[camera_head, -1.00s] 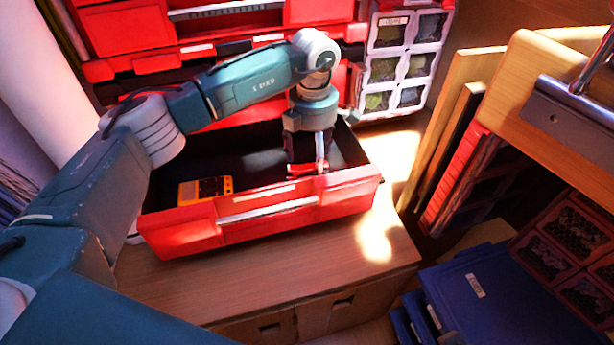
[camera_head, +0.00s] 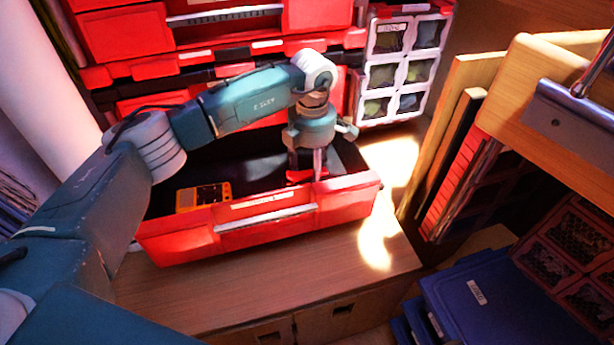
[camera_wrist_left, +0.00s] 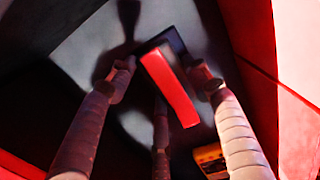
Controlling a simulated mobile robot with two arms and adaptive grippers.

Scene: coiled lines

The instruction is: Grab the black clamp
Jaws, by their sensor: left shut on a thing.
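My left gripper (camera_head: 307,168) reaches down into the right part of the open red drawer (camera_head: 345,198). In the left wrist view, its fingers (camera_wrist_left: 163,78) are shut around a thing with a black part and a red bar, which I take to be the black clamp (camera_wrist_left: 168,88). The red bar points toward the camera, and the black part lies at its far end against the dark drawer floor. In the head view, only a bit of red shows by the fingertips, and the drawer's front wall and the gripper hide the rest. My right gripper is not in view.
A yellow-orange multimeter (camera_head: 203,196) lies in the drawer's left part, and its edge shows in the wrist view (camera_wrist_left: 211,160). The drawer stands on a wooden cabinet (camera_head: 290,268). A red tool chest (camera_head: 270,40) is behind; blue boxes (camera_head: 490,300) stand at lower right.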

